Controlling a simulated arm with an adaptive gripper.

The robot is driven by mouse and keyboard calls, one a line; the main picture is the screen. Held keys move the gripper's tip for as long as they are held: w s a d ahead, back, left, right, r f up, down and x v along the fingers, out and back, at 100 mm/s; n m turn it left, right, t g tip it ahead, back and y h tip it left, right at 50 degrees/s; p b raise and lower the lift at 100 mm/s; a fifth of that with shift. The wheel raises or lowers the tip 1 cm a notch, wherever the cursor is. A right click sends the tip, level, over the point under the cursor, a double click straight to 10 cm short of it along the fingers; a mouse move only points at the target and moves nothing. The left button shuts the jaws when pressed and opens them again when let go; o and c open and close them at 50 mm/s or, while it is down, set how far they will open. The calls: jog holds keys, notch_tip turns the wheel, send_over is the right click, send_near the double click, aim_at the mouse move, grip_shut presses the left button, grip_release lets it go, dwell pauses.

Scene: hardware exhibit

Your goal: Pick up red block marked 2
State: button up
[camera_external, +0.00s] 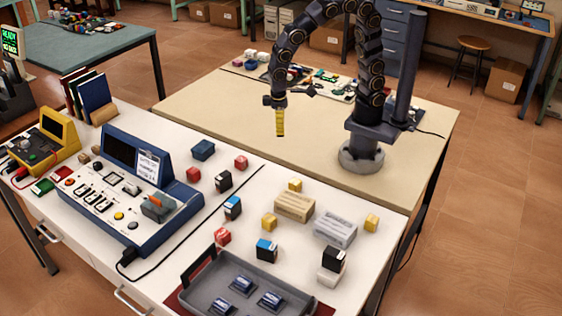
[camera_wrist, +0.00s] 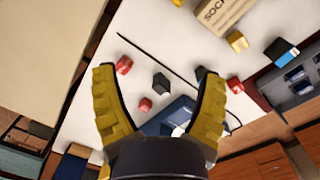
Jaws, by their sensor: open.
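Three red blocks stand on the white table: one behind the blue console's right end (camera_external: 193,174), one farther back (camera_external: 240,162), and one nearer the grey tray (camera_external: 222,236). The nearer block has white marking on it, but I cannot read a number on any of them. Three red blocks also show in the wrist view, at upper left (camera_wrist: 124,65), lower centre (camera_wrist: 145,104) and right (camera_wrist: 235,85). My gripper (camera_external: 280,130) hangs above the beige table, behind and apart from the blocks. In the wrist view its yellow fingers (camera_wrist: 157,72) are spread, with nothing held.
Black blocks (camera_external: 223,180), blue-and-black blocks (camera_external: 232,207), yellow blocks (camera_external: 269,222) and a tan box (camera_external: 294,207) stand near the red blocks. The blue console (camera_external: 130,220) and grey tray (camera_external: 205,270) border them. A dark cable crosses the white table.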

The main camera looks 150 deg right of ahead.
jog(key=d+f+m, duration=0.5)
jog(key=d+f, duration=0.4)
jog(key=d, duration=0.3)
jog(key=m, duration=0.2)
send_over(241, 158)
jog(key=shift+t, duration=0.4)
notch_tip(241, 158, down, 6)
jog(key=shift+d+f, duration=0.1)
notch_tip(241, 158, down, 8)
jog(key=shift+w+r, duration=0.1)
jog(key=shift+r, duration=0.05)
jog(key=c, duration=1.2)
